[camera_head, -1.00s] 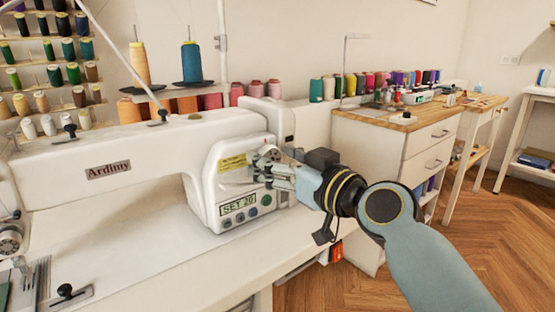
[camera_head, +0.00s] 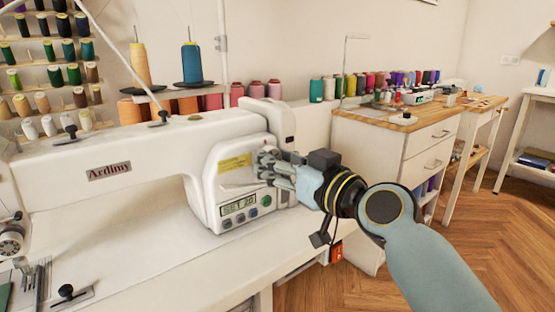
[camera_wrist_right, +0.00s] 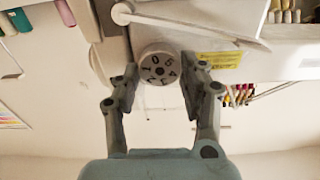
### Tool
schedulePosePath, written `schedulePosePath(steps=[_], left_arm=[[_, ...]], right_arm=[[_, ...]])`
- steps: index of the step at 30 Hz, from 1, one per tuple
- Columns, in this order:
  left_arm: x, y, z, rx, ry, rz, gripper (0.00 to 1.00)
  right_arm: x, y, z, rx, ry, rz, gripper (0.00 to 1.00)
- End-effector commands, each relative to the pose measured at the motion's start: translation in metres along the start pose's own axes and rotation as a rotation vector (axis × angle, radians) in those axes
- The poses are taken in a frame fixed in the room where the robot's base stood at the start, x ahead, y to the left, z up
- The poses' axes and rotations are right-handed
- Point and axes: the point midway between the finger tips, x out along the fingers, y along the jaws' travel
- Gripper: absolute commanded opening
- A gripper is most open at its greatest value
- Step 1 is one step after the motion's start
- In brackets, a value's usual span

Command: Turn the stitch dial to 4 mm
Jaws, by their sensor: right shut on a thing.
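The stitch dial (camera_wrist_right: 159,66) is a round grey knob with dark digits around its face on the white sewing machine (camera_head: 130,150). The right wrist view shows it between the two fingers of my right gripper (camera_wrist_right: 160,84), which is shut on it at its sides. The digits appear rotated, and I cannot tell which is at the mark. In the head view my right gripper (camera_head: 266,164) reaches in from the right and mostly hides the dial. A small display (camera_head: 239,203) below the fingers has blurred text. My left gripper is not in view.
A yellow label (camera_head: 235,162) is left of the fingers, and buttons (camera_head: 266,200) are below them. Thread cones (camera_head: 191,62) stand behind the machine. A wooden-topped cabinet (camera_head: 395,120) stands to the right. The machine's white table (camera_head: 150,255) is mostly clear in front.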

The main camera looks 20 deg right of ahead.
Motion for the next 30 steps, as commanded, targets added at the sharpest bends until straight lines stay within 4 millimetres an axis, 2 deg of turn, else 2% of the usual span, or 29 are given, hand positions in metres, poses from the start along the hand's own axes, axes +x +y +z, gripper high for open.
schedulePosePath(steps=[8, 30], left_arm=[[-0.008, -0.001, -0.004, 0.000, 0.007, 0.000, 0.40], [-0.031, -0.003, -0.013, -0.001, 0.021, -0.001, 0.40]], right_arm=[[0.000, 0.001, -0.001, 0.204, 0.000, 0.000, 0.10], [0.000, 0.004, 0.001, 0.902, -0.001, 0.001, 0.10]])
